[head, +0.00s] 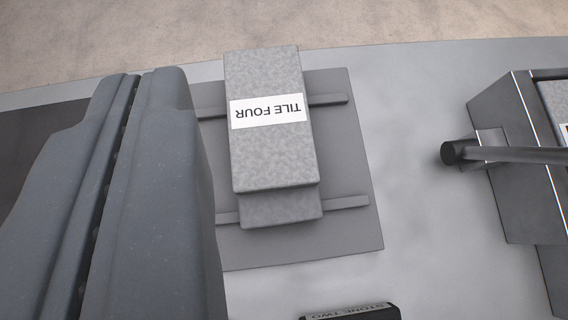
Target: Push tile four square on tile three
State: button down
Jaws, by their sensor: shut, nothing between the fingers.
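Tile four (266,155) is a speckled grey block with a white label that reads upside down. It lies on top of another grey tile (282,208), whose near end sticks out below it; that tile's label is hidden, so I cannot read whether it is tile three. Tile four sits shifted toward the far side and slightly left, not flush. My gripper (138,85) is shut and empty, large at the left, with its fingertips beside tile four's left side. The gap between them is hard to judge.
The tiles rest on a dark grey plate (345,235) with two rails (347,202). A block labelled stone two (350,312) is at the bottom edge. A dark box (520,170) with a protruding rod (510,154) stands at the right. The surface between is clear.

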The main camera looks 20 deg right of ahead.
jog(key=h, duration=0.2)
send_near(272, 93)
jog(key=shift+g, duration=0.4)
jog(key=s, duration=0.1)
jog(key=s+a+f, duration=0.1)
jog(key=s, duration=0.3)
jog(key=shift+s+a+f+b, duration=0.1)
jog(key=shift+a+f+b, duration=0.05)
jog(key=shift+b, duration=0.15)
jog(key=shift+w, duration=0.3)
jog(key=w+d, duration=0.1)
jog(key=w, duration=0.6)
jog(key=w+d, duration=0.1)
jog(key=w, duration=0.3)
jog(key=shift+d, duration=0.35)
jog(key=shift+f, duration=0.7)
jog(key=shift+s+f, duration=0.15)
jog(key=shift+f, duration=0.1)
